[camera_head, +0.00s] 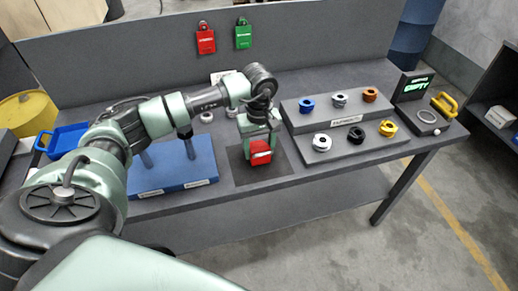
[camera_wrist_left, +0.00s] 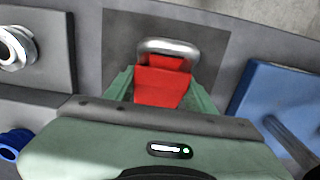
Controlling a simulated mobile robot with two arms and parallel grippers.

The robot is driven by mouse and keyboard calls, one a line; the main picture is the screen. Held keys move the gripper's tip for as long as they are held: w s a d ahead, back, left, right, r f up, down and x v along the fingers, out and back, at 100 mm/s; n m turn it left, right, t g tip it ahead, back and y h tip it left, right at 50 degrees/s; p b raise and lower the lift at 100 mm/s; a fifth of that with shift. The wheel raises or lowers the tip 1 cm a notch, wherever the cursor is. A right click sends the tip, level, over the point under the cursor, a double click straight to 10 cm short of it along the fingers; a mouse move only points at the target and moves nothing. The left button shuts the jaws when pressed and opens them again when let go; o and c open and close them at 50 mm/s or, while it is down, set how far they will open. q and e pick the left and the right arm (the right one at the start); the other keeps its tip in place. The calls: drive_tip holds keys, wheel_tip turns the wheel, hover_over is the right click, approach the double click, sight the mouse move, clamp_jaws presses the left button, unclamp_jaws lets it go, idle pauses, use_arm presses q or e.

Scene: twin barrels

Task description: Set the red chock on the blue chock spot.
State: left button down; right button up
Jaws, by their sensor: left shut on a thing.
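The red chock (camera_head: 260,152) is between the fingers of my left gripper (camera_head: 258,141), over a dark square patch (camera_head: 279,167) on the grey workbench. In the left wrist view the red chock (camera_wrist_left: 160,88) has a metal loop handle and sits between the green fingers of the left gripper (camera_wrist_left: 163,84), which is shut on it. I cannot tell whether the chock touches the bench. My right gripper is not in view.
A blue platform (camera_head: 170,172) with upright posts stands left of the chock. A stepped grey stand (camera_head: 343,122) with several coloured ring fittings is to the right. A blue tray (camera_head: 62,142) lies at far left. A yellow-handled device (camera_head: 433,112) is at far right.

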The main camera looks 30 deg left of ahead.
use_arm(q)
drive_tip(key=shift+f, duration=0.6)
drive_tip(key=shift+f, duration=0.15)
drive_tip(key=c, duration=0.5)
unclamp_jaws()
